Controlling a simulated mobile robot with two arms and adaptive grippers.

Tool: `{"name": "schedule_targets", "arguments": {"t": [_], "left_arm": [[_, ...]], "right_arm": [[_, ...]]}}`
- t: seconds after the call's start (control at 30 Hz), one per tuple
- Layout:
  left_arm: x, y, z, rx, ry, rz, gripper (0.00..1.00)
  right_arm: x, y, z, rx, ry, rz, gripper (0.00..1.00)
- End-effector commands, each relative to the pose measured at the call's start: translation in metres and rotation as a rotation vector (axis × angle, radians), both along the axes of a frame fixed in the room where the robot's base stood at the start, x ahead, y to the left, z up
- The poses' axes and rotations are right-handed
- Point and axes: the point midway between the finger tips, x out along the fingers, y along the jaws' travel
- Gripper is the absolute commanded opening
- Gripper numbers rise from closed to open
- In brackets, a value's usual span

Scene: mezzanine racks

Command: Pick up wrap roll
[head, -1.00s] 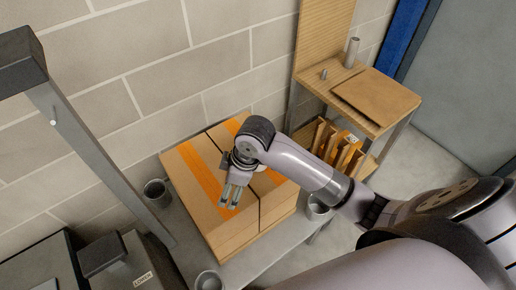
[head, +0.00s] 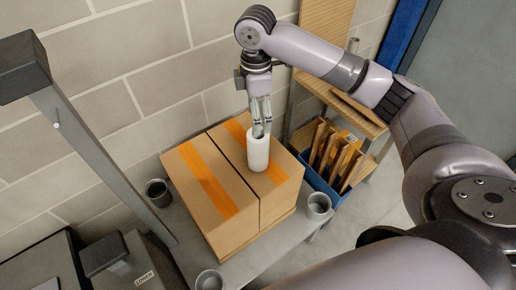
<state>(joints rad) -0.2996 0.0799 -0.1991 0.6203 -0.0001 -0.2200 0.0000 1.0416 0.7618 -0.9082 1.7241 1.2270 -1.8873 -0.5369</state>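The white wrap roll (head: 258,152) stands upright on the right-hand part of the cardboard boxes, beside an orange tape strip. My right gripper (head: 262,134) points down at the roll from above, with its two fingers slightly apart and their tips overlapping the roll's top edge in the head view. Whether the fingers press on the roll or are only close to it cannot be told. My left gripper is not in view.
The taped boxes (head: 205,195) stand on a grey table with grey cups at its corners (head: 157,192) (head: 318,206) (head: 208,281). A grey post (head: 95,150) rises at left. A blue bin (head: 318,182) with cardboard pieces sits by the wooden shelf at right.

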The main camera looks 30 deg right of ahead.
Motion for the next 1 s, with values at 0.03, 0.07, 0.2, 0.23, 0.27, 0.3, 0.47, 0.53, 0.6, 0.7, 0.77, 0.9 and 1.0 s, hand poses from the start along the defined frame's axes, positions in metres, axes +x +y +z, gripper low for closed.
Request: {"name": "schedule_targets", "arguments": {"t": [0.03,0.07,0.2,0.23,0.27,0.3,0.47,0.53,0.6,0.7,0.77,0.9,1.0], "left_arm": [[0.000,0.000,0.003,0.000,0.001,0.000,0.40],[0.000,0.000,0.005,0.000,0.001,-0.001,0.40],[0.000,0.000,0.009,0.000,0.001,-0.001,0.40],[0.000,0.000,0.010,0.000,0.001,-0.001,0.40],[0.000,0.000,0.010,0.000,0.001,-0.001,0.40],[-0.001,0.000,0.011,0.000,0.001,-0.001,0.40],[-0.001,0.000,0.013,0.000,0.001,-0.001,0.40],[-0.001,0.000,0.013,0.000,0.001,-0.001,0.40],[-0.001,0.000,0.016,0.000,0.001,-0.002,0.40],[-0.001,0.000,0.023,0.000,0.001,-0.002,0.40],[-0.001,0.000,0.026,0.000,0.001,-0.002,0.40],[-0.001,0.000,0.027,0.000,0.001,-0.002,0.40],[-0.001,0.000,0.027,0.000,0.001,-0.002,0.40]], "right_arm": [[-0.001,-0.001,-0.011,-0.001,0.004,0.000,0.77],[-0.001,0.000,-0.018,-0.001,0.005,0.000,0.77],[-0.001,-0.001,-0.048,0.000,0.003,-0.002,0.77],[-0.001,-0.001,-0.054,-0.001,0.003,-0.002,0.77],[-0.001,0.000,-0.059,0.000,0.002,-0.001,0.77],[0.000,0.000,-0.065,0.000,0.002,-0.001,0.77],[0.000,0.000,-0.080,0.000,-0.002,0.000,0.77],[0.000,-0.001,-0.083,0.001,-0.001,-0.001,0.77],[0.001,-0.002,-0.088,0.000,0.000,-0.002,0.77],[0.002,-0.006,-0.102,-0.001,0.001,-0.002,0.77],[0.004,-0.008,-0.111,-0.001,0.001,-0.003,0.77],[0.004,-0.007,-0.129,-0.001,-0.002,0.000,0.77],[0.004,-0.007,-0.134,0.000,-0.003,0.001,0.77]]}}
